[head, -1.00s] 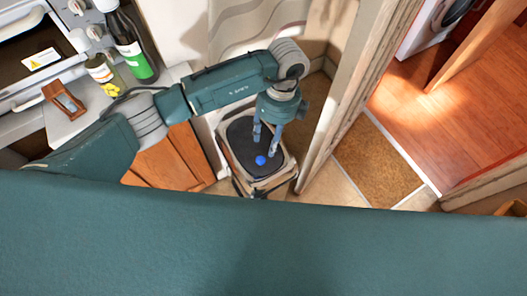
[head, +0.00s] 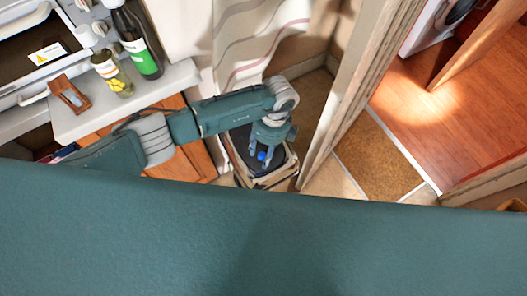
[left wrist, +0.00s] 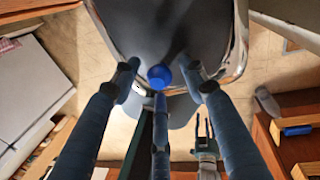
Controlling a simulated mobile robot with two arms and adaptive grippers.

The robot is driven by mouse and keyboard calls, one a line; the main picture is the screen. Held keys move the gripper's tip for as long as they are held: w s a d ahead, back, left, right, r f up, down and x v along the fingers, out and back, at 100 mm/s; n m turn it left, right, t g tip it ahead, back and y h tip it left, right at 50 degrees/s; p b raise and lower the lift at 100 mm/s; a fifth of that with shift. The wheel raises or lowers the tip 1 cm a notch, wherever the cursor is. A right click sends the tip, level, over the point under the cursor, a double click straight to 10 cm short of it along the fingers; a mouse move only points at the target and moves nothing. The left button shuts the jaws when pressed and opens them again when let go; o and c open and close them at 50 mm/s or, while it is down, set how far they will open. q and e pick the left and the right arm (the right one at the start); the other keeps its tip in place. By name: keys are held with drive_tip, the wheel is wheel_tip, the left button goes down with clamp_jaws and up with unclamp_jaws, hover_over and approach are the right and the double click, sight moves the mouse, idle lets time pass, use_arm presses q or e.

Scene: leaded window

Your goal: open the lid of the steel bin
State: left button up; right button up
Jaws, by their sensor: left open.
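The steel bin (head: 267,181) stands on the floor against the curtain, with a dark lid (head: 239,138) that lies flat and shut. The dark lid also fills the top middle of the left wrist view (left wrist: 175,30), inside a shiny metal rim. A round blue knob (head: 262,156) sits on the lid; it shows in the left wrist view (left wrist: 160,76). My left gripper (head: 261,156) is open, pointing down over the lid, its fingers spread around the knob. I cannot tell whether any finger touches it.
A white counter (head: 175,88) on the left holds a dark bottle (head: 139,45), a jar (head: 112,72) and a wooden frame (head: 69,94). A curtain (head: 250,40) hangs behind the bin. A door frame (head: 345,105) rises close to its right.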

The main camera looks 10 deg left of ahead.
use_arm(q)
clamp_jaws()
wheel_tip(320, 180, up, 7)
drive_tip(key=w+a+g+h+b, duration=0.1)
drive_tip(key=w+a+g+h, duration=0.1)
drive_tip(key=g, duration=0.1)
drive_tip(key=shift+w+g+h+b, duration=0.3)
drive_tip(key=shift+w+b, duration=0.05)
drive_tip(key=shift+b, duration=0.05)
